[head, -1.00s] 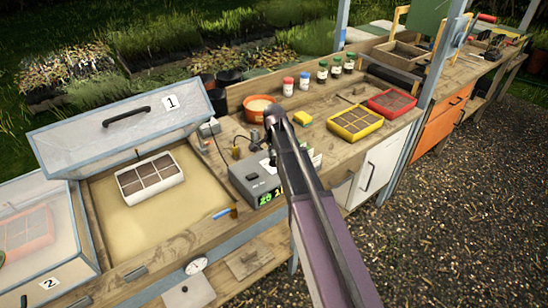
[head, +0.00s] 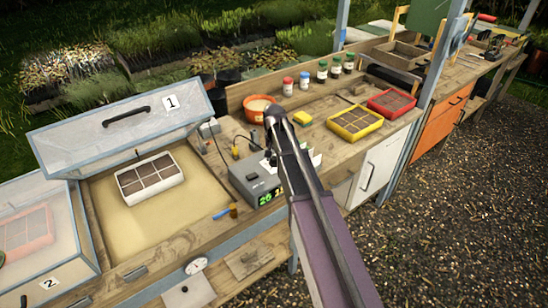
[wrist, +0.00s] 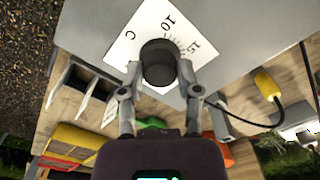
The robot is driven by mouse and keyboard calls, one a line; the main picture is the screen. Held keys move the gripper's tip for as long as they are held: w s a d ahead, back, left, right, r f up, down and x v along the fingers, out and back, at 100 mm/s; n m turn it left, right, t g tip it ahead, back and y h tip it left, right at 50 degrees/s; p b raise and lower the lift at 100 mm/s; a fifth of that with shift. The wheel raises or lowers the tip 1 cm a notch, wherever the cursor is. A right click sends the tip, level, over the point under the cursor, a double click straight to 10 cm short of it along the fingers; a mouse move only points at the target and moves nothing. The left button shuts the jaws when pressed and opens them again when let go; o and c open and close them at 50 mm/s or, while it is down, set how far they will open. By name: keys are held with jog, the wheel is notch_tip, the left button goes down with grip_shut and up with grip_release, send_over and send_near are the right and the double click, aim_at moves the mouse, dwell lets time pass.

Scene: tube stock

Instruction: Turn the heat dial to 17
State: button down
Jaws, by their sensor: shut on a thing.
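The heat dial is a dark round knob (wrist: 159,62) on a white scale plate (wrist: 126,48) with the numbers 10 and 15 showing. The pointer's exact setting cannot be made out. My gripper (wrist: 158,75) is shut on the knob, one finger on each side. In the head view my arm hides the dial, and the grey control box (head: 250,178) shows beside it. Its green display (head: 268,197) is lit, but part of it is hidden and I cannot read it fully.
The open propagator lid marked 1 (head: 122,122) stands left of the box, above a sand bed (head: 120,215) with a white seed tray (head: 150,160). An orange pot (head: 256,103) stands behind the box. A yellow tray (head: 355,137) is to the right.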

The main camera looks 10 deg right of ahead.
jog(key=n, duration=0.5)
jog(key=shift+n, duration=2.6)
jog(key=shift+c, duration=1.5)
grip_release()
jog(key=shift+m, duration=0.3)
